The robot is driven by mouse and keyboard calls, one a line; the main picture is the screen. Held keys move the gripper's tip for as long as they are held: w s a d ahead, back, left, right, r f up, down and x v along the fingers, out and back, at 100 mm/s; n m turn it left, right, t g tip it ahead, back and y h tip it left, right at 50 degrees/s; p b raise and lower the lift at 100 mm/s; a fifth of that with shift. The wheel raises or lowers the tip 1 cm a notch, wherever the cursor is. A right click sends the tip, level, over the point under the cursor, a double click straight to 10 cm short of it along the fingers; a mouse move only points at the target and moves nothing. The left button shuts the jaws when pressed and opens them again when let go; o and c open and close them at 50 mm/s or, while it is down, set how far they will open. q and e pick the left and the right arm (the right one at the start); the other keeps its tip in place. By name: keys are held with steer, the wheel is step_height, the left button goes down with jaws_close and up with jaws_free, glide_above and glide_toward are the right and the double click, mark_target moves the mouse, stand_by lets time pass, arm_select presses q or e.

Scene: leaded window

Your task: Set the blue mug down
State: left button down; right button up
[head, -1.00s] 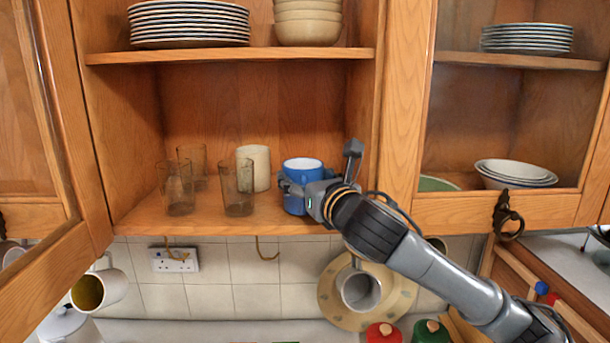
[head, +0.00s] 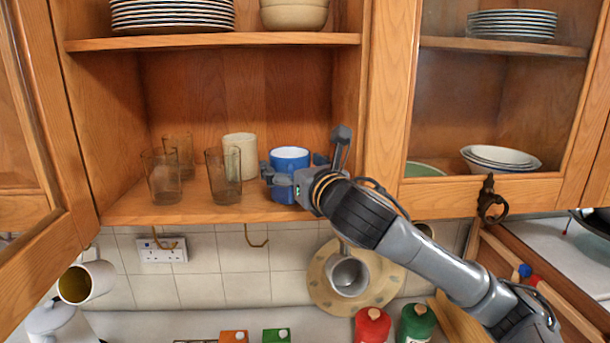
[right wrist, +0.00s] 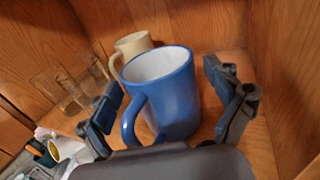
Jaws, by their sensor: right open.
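The blue mug (head: 289,161), white inside, stands upright on the lower cupboard shelf (head: 215,208), near its right wall. It also shows in the right wrist view (right wrist: 172,95), its handle toward the camera at the left. My right gripper (head: 292,172) is open, with one finger on either side of the mug. In the right wrist view the fingers (right wrist: 170,100) stand apart, and a gap shows between the mug and the right finger. The left finger is close to the handle; contact there is unclear. My left gripper is not in view.
A cream mug (head: 240,153) stands behind and left of the blue mug. Several clear glasses (head: 223,178) stand further left. Plates (head: 172,14) and bowls (head: 294,14) are on the shelf above. Open cupboard doors flank the shelf. Another mug (head: 348,274) hangs below.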

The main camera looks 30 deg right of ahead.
steer(key=s+b, duration=0.7)
steer(key=s, duration=0.4)
steer(key=shift+s+a, duration=0.4)
